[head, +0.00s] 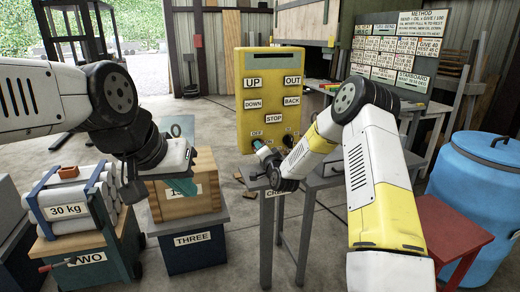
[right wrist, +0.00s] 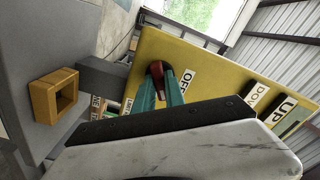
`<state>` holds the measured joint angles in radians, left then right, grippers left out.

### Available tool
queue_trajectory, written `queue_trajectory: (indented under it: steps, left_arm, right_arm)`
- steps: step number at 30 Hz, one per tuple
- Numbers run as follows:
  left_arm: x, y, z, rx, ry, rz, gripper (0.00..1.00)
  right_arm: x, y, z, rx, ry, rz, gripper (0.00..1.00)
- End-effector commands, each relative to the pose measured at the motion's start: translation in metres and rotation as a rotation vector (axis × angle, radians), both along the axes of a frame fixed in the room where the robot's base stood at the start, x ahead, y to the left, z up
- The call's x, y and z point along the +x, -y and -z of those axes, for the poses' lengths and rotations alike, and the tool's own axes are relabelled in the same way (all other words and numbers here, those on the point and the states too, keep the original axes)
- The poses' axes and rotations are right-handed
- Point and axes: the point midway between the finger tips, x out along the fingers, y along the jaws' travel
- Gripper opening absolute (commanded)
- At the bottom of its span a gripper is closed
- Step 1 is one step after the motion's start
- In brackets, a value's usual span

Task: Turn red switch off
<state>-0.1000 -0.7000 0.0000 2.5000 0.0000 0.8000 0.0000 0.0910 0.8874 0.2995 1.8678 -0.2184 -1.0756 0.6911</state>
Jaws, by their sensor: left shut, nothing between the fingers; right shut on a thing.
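The yellow control panel (head: 270,75) stands upright at the back centre, with black-on-white labels including STOP, OFF and ON. My right gripper (head: 262,147) reaches its lower left part, beside the OFF label. In the right wrist view, the teal fingers of my right gripper (right wrist: 162,88) are closed around a small dark red piece, the red switch (right wrist: 157,71), by the OFF label (right wrist: 186,85). The switch is mostly hidden by the fingers, so its exact position is unclear. My left gripper (head: 205,197) is shut and empty, in front of the wooden box, away from the panel.
The wooden box (head: 170,208) sits on bin THREE (head: 190,252). White cylinders (head: 75,205) marked 30 kg lie on bin TWO at left. A grey table (head: 265,186) stands below my right arm. A blue barrel (head: 478,185) and red stool (head: 450,232) are at right.

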Motion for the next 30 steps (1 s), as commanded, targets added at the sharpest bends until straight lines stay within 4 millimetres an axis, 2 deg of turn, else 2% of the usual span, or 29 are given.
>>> queue_trajectory:
  steps: [21,30]
  left_arm:
    - [0.0,0.0,0.0,0.0,0.0,0.0,0.0]
    - [0.0,0.0,0.0,0.0,0.0,0.0,0.0]
  right_arm:
    - [-0.0005,-0.0003,0.001,-0.641,0.206,-0.001,0.0]
    - [-0.0005,-0.0001,0.0012,-0.837,0.27,-0.001,0.0]
